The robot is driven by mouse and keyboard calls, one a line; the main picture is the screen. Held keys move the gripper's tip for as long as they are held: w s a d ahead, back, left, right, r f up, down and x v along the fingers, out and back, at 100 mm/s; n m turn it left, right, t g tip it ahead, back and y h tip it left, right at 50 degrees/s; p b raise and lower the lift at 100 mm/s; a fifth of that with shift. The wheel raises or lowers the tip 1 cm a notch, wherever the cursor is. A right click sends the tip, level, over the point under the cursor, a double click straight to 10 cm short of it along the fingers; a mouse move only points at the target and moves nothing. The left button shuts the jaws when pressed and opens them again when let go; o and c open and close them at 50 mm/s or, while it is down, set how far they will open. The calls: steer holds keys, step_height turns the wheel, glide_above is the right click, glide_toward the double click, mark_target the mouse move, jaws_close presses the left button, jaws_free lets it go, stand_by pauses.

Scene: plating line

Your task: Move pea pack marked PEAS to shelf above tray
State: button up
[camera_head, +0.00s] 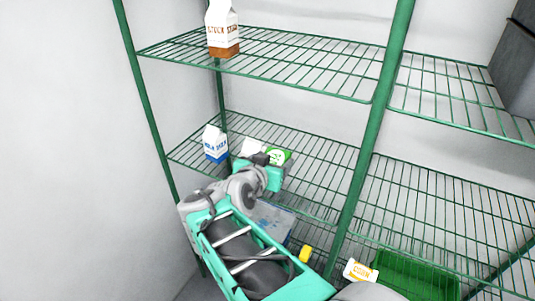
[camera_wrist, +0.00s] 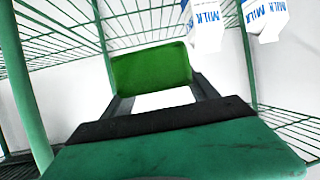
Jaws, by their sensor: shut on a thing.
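In the wrist view the pack (camera_wrist: 150,70) is a plain green face at the tips of my gripper's dark fingers (camera_wrist: 155,92). I cannot tell whether the pack touches the shelf wires. The green tray (camera_head: 410,277) lies lower right, below this shelf, partly hidden by my arm.
A blue-and-white milk carton (camera_head: 215,144) stands left of the pack, with a white carton (camera_head: 250,147) partly hidden between them. A brown-and-white carton (camera_head: 222,30) stands on the top shelf. A white-and-yellow pack (camera_head: 360,271) lies by the tray. A green post (camera_head: 365,150) rises right of my gripper.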

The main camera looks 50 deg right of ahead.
steer(key=s+d+f+m+g, duration=0.2)
steer(key=s, duration=0.3)
steer(key=b, duration=0.2)
glide_above(308, 184)
steer(key=shift+n+t+h, duration=0.3)
steer(key=f, duration=0.8)
steer(key=shift+a+f, duration=0.25)
steer(key=shift+f, duration=0.05)
steer(key=shift+d+f+b, duration=0.2)
steer(key=shift+f+b, duration=0.1)
steer(key=shift+f, duration=0.6)
steer(key=shift+d+f+b, duration=0.15)
steer(key=shift+f+b, duration=0.15)
steer(key=shift+f, duration=0.55)
steer(key=shift+f, duration=0.25)
steer(key=o, duration=1.9)
steer(key=shift+r, duration=0.15)
